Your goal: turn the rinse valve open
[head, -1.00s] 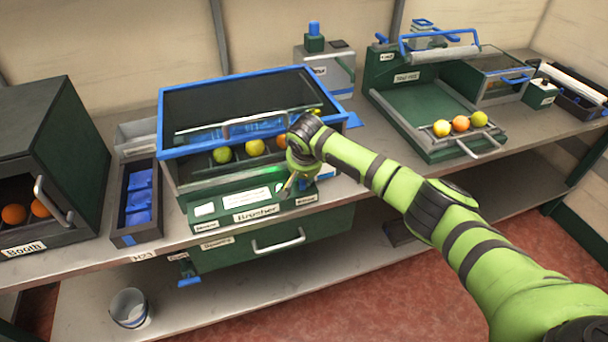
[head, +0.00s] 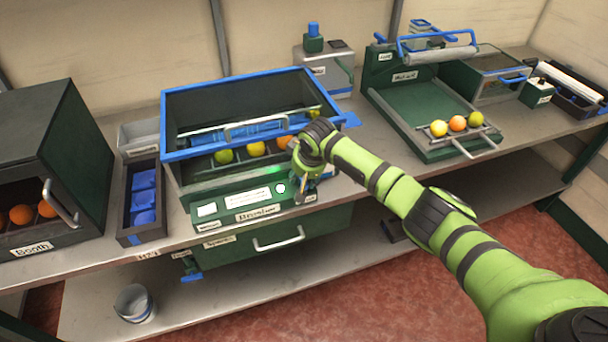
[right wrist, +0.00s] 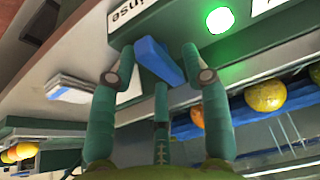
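The rinse valve's blue lever (right wrist: 158,62) shows in the right wrist view, slanting beside a partly cut-off label (right wrist: 135,8) ending in "nse". My right gripper (right wrist: 158,75) has its fingers spread, one on each side of the lever, with a third finger below. Small gaps seem to remain; contact is unclear. In the head view my right gripper (head: 308,190) is at the right front of the brusher (head: 178,180), mostly hiding the valve. A lit green lamp (right wrist: 219,20) is close to the lever. My left gripper is not in view.
Several fruits (head: 256,149) lie in the brusher behind my gripper. The booth (head: 50,135) and a dark bin (head: 140,238) of blue pieces are at the left. A drawer handle (head: 278,240) sticks out below.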

